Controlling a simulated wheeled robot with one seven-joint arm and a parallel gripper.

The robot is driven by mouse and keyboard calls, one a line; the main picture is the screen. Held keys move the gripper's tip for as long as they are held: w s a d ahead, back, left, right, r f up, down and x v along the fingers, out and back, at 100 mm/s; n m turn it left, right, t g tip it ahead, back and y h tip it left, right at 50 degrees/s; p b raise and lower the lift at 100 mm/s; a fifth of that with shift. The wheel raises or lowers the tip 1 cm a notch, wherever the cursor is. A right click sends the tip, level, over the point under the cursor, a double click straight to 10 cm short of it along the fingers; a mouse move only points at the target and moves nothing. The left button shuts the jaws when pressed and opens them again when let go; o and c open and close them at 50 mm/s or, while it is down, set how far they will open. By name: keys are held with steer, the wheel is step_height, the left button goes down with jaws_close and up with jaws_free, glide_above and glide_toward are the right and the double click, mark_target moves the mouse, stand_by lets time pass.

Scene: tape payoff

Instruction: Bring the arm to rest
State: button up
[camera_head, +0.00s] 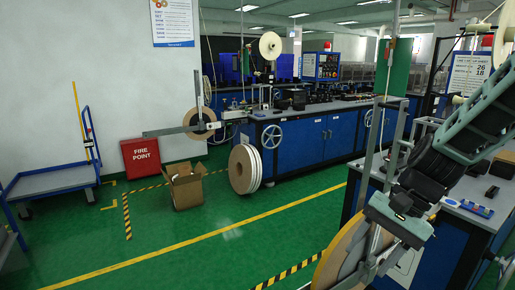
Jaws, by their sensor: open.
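My arm comes in from the upper right and bends down to my gripper (370,268), low in the right half of the view. Its grey fingers point downward and are open. They overlap the face of a large tan tape reel (331,262), which stands upright at the bottom of the view. I cannot tell whether the fingers touch the reel or are in front of it. I see nothing held between them. My arm hides part of the grey bench behind it.
A blue bench with a grey top (455,200) stands close behind my arm, with a small device (477,209) on it. Across the green floor are an open cardboard box (185,187), white reels (246,169), a red fire box (147,158) and a blue trolley (55,182). The middle floor is clear.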

steer(key=s+a+n+h, duration=0.2)
steer(key=s+a+n, duration=0.3)
steer(key=s+n, duration=0.2)
steer(key=s+a+r+n+t+h, duration=0.1)
steer(key=s+a+n+h, duration=0.2)
steer(key=s+a+n, duration=0.2)
steer(key=s+n, duration=0.3)
steer(key=s, duration=0.1)
steer(key=shift+s+r+n, duration=0.3)
